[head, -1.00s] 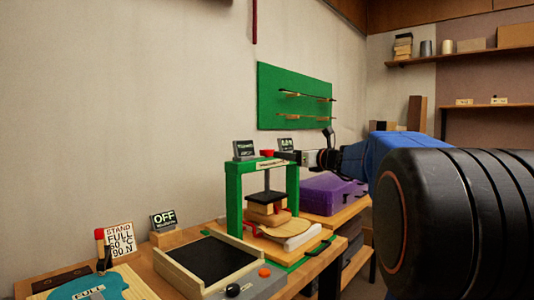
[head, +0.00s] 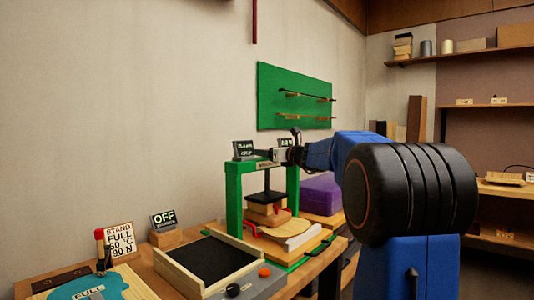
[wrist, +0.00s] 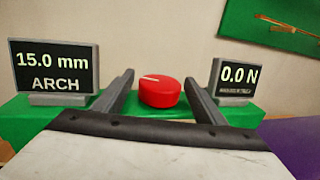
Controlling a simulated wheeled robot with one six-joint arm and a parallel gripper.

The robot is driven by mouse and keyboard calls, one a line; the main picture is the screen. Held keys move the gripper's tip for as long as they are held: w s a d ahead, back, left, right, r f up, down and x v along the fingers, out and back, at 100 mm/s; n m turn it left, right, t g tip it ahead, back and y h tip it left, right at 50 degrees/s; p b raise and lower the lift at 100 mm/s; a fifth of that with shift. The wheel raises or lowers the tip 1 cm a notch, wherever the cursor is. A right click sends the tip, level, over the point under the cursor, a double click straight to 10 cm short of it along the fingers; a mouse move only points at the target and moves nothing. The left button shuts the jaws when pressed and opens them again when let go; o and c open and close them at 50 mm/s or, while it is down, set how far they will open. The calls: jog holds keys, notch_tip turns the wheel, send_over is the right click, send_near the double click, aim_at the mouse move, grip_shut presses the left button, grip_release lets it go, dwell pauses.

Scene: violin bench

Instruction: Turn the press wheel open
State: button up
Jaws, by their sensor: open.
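The press is a green frame (head: 233,199) standing on the bench, with a dark plate (head: 266,194) and wooden blocks under its crossbar. The press wheel (wrist: 161,92) is a red knob with a pale mark on its top, seen in the wrist view. It sits on top of the green crossbar (wrist: 25,112). My gripper (wrist: 158,90) is open, with one finger on each side of the wheel and a gap on both sides. In the head view my gripper (head: 279,155) is at the top of the press and hides the wheel.
A display (wrist: 54,70) reading "15.0 mm ARCH" stands left of the wheel, and another (wrist: 235,79) reading "0.0 N" stands right. A purple case (head: 320,195) lies behind the press. A black-topped tray (head: 222,258) and an "OFF" sign (head: 163,220) are at the left.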

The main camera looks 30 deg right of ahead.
jog(key=shift+c, duration=0.6)
jog(key=c, duration=1)
jog(key=shift+o, duration=0.4)
jog(key=shift+y, duration=0.3)
jog(key=shift+d+n+y, duration=0.1)
jog(key=shift+n+y, duration=0.6)
jog(key=shift+r+n+g+y, duration=0.1)
jog(key=shift+n+g+y, duration=0.65)
jog(key=shift+y, duration=0.5)
jog(key=shift+n+g+y, duration=0.55)
jog(key=shift+n+y, duration=0.4)
jog(key=shift+y, duration=0.3)
